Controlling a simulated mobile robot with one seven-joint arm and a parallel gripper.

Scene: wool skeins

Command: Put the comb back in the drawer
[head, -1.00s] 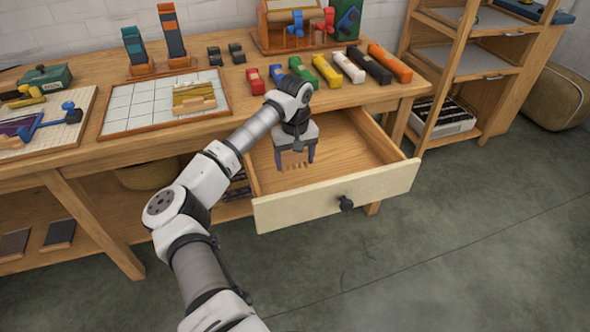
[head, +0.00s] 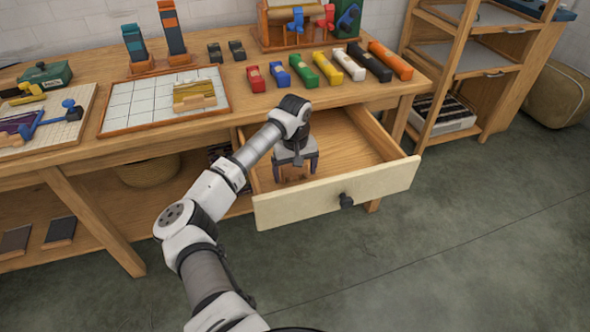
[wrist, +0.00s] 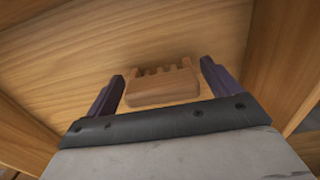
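The drawer (head: 338,193) is pulled out below the table top, with a pale front and a dark knob. My gripper (head: 297,172) is inside it, over the left part, pointing down. The wooden comb (head: 294,174) is between the fingers in the head view, partly hidden. In the wrist view the comb (wrist: 163,87) shows its teeth pointing away from the palm, against the drawer's wooden floor (wrist: 140,40). Both dark fingers (wrist: 165,82) stand apart from it, with a gap on each side. Whether the comb rests fully on the floor is hard to tell.
Above the drawer, a row of coloured skeins, including a green one (head: 302,70), lies on the table (head: 245,105). A framed white grid board (head: 140,105) is to the left. The drawer's right part is clear. A shelf unit (head: 480,70) stands at the right.

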